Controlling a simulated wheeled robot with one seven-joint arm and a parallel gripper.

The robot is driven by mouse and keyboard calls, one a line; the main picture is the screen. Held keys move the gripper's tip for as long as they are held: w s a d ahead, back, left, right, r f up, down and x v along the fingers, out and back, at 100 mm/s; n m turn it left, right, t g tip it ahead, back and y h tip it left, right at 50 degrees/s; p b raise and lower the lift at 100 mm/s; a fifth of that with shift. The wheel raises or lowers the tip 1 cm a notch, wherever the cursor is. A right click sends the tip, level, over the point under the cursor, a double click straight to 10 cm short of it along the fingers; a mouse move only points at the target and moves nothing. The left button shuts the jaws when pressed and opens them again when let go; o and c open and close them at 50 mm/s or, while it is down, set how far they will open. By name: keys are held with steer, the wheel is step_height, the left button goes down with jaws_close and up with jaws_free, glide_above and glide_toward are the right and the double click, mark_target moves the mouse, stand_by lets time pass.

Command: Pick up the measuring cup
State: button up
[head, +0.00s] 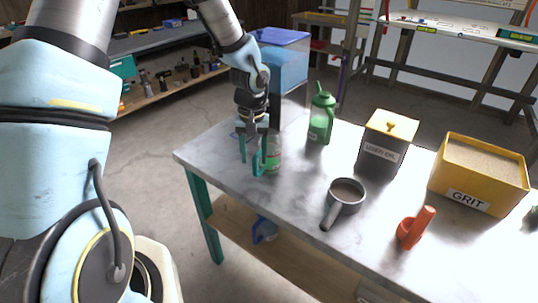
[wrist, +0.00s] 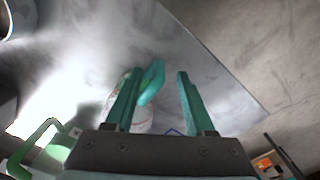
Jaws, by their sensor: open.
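The measuring cup (head: 274,153) looks like a pale, clear cup with green and red markings and a teal handle, near the left end of the grey table. In the wrist view its handle (wrist: 153,80) rises between my fingers, nearer the left one, and its pale body (wrist: 145,118) is partly hidden behind that finger. My gripper (head: 252,157) points down at the handle side of the cup. It is open, with its teal fingers apart (wrist: 159,76). A gap shows between the right finger and the handle; contact on the left cannot be told.
To the right are a grey handled pan (head: 345,193), a used-oil box (head: 383,151), an orange handled item (head: 413,230) and a grit box (head: 478,175). The table's left corner (head: 195,158) is bare.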

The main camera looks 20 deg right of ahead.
steer(key=shift+d+f+p, duration=0.1)
steer(key=shift+f+p, duration=0.35)
steer(key=shift+f, duration=1.45)
steer(key=shift+c, duration=0.2)
steer(key=shift+w, duration=0.1)
jaws_close()
